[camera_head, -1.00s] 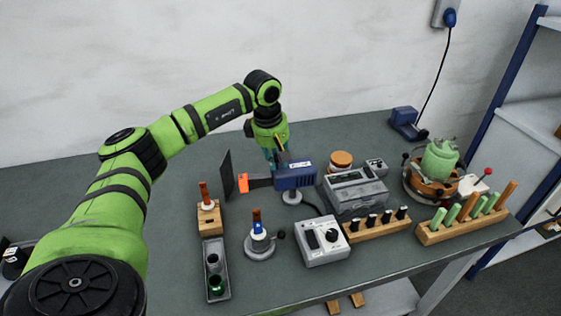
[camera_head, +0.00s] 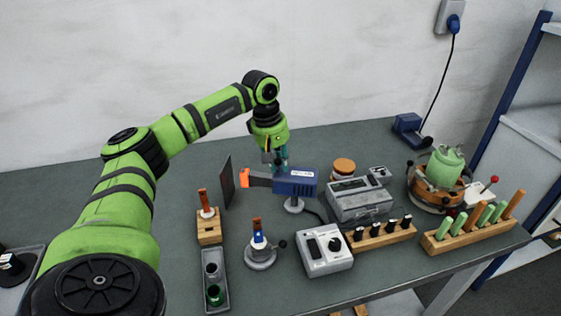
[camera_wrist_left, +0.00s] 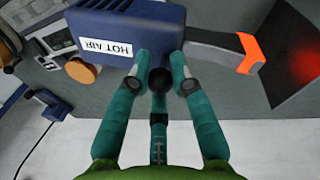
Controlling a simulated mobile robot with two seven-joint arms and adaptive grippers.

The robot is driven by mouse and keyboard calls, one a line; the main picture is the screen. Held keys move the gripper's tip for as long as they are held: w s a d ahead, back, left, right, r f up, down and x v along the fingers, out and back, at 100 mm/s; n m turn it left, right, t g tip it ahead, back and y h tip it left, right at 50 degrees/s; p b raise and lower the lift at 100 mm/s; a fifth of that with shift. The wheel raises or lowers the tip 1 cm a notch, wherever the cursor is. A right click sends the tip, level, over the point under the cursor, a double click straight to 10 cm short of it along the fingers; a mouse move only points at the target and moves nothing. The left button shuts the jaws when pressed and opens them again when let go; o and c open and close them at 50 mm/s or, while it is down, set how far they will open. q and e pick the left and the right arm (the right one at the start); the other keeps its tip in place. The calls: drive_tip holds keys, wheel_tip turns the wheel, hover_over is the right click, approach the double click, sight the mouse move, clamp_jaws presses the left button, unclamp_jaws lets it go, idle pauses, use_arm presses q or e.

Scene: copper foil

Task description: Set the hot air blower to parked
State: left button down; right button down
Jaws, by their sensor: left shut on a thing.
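The hot air blower (camera_head: 295,182) is a blue body with a white label, on a stand with a round pale base. Its orange nozzle (camera_head: 246,178) points left, toward an upright dark plate (camera_head: 227,183). In the left wrist view, the blower (camera_wrist_left: 120,35) shows its "HOT AIR" label, with the orange nozzle (camera_wrist_left: 249,53) at right. My left gripper (camera_wrist_left: 163,82) is shut on a round black knob (camera_wrist_left: 159,80) at the blower's far side. In the head view my left gripper (camera_head: 275,162) is just behind the blower, which partly hides its fingertips. My right gripper is not in view.
The dark plate has a red glow (camera_wrist_left: 301,65) in the wrist view. In front stand a wooden block (camera_head: 209,232), a small stand (camera_head: 260,256) and a grey control box (camera_head: 325,250). A grey instrument (camera_head: 358,198) is close at right. The back left tabletop is clear.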

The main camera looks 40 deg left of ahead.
sight(270, 177)
use_arm(q)
drive_tip(key=shift+a+r, duration=0.1)
drive_tip(key=c, duration=1.1)
unclamp_jaws()
wheel_tip(270, 177, up, 12)
drive_tip(key=s+a, duration=0.1)
drive_tip(key=s, duration=0.1)
drive_tip(key=shift+f, duration=0.2)
